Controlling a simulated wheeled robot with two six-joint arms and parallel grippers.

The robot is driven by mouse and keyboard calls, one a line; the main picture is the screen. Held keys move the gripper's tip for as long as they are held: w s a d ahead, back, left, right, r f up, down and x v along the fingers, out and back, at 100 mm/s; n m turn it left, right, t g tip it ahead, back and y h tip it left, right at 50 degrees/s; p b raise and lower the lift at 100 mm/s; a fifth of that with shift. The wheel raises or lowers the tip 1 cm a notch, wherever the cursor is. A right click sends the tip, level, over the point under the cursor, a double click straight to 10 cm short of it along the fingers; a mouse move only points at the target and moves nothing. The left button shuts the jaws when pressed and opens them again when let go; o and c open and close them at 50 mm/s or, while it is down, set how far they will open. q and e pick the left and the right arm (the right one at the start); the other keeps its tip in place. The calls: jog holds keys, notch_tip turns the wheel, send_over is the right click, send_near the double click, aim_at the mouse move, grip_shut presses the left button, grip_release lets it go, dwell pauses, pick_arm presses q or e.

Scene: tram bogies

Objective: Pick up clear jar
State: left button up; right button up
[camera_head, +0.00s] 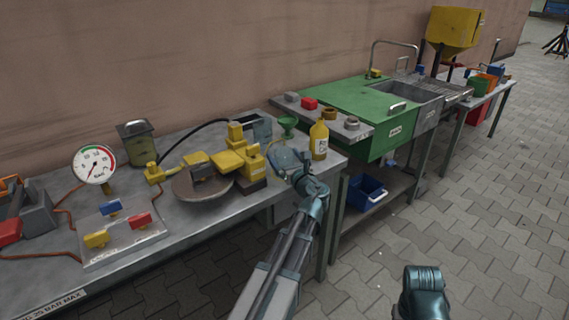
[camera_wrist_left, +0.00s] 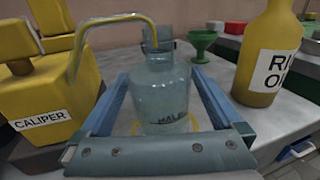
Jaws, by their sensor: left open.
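The clear jar, a bluish see-through bottle (camera_wrist_left: 162,92) with a partly readable label, stands upright on the bench in the left wrist view. My left gripper (camera_wrist_left: 163,75) is open, with one blue finger on each side of the jar. Whether either finger touches it I cannot tell. In the head view my left gripper (camera_head: 286,160) is over the bench's right end, and the jar cannot be made out clearly from it. Part of my right arm shows at the lower right, but its gripper does not.
A yellow caliper block (camera_wrist_left: 45,90) stands left of the jar, with a bent yellow tube close to it. A yellow oil bottle (camera_wrist_left: 265,55) stands close on the right. A green funnel (camera_wrist_left: 201,43) is behind. A green sink unit (camera_head: 370,110) stands beyond the bench.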

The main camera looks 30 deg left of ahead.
pick_arm(q)
jog(key=c, duration=1.2)
jog(key=shift+r, duration=0.15)
jog(key=shift+r+p, duration=0.6)
jog(key=shift+p, duration=0.15)
jog(key=shift+s+d+r, duration=0.15)
jog(key=shift+s+d, duration=0.05)
jog(key=v, duration=1.7)
jog(key=shift+d, duration=0.25)
